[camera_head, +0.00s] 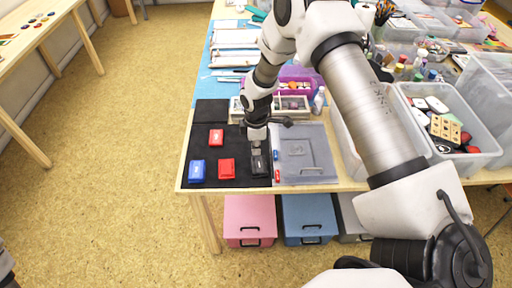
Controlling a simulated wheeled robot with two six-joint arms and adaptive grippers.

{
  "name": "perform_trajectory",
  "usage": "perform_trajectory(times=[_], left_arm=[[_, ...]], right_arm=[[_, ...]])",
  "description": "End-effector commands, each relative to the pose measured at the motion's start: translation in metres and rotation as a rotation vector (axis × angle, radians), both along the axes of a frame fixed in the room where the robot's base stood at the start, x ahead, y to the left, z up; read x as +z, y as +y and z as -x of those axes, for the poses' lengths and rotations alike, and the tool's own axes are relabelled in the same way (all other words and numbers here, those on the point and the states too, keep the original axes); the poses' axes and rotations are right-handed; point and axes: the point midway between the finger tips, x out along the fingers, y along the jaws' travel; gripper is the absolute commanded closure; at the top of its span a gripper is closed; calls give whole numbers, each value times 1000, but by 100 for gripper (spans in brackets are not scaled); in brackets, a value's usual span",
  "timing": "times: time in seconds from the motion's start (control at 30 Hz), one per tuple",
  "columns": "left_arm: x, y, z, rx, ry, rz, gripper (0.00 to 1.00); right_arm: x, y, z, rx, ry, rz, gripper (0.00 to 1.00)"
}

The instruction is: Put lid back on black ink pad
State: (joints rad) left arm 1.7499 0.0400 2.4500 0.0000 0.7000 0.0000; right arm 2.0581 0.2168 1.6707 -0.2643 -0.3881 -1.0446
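The black ink pad (261,168) lies near the front right of the black mat (212,182) on the table. My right gripper (257,149) points down directly over its back part and hides some of it. The fingers are small and dark here, so I cannot tell whether they are open or shut, or whether they touch the pad. I cannot make out a separate black lid.
A blue pad (197,170) and two red pads (227,169) (216,138) lie left on the mat. A grey lidded box (308,172) stands close on the right. A tray of small items (291,104) sits behind. My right arm covers much of the table's right side.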

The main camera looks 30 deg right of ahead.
Motion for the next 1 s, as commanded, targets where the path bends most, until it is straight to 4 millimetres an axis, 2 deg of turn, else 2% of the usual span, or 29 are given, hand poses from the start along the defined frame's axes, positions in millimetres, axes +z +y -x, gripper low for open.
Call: perform_trajectory(times=[0.37,1.0], left_arm=[[0,0,0,0,0,0,60],[-14,0,0,0,0,0,60]], right_arm=[[-1,0,0,0,0,0,100],[-20,0,0,0,0,0,100]])
